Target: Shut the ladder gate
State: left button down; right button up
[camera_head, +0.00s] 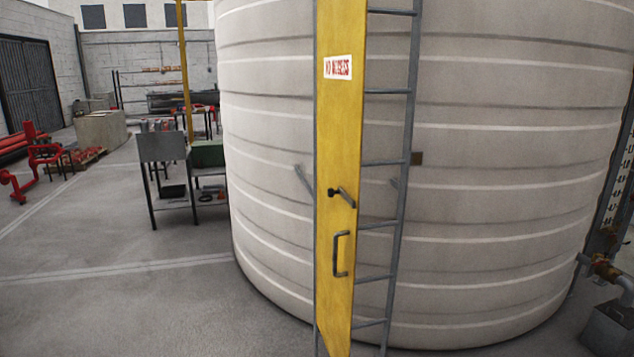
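The ladder gate (337,120) is a tall narrow yellow panel in the middle of the head view. It stands ajar, its left edge along the ladder's left rail and its right edge swung out towards me. The ladder (386,165) has grey rails and rungs and stands against the large tank; rungs show to the right of the gate. The gate bears a grey pull handle (335,254), a dark latch with a lever (342,196) above it, and a red-and-white "NO ACCESS" sign (338,67). The gate's top is out of frame. Neither gripper is in view.
A large ribbed whitish tank (500,170) fills the middle and right behind the ladder. A metal table (165,165) stands left of it. Pipes and a valve (605,268) are at the lower right. The grey floor (120,300) at the front left is clear.

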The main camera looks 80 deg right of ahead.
aim_at(342, 25)
jog(key=z, duration=2.85)
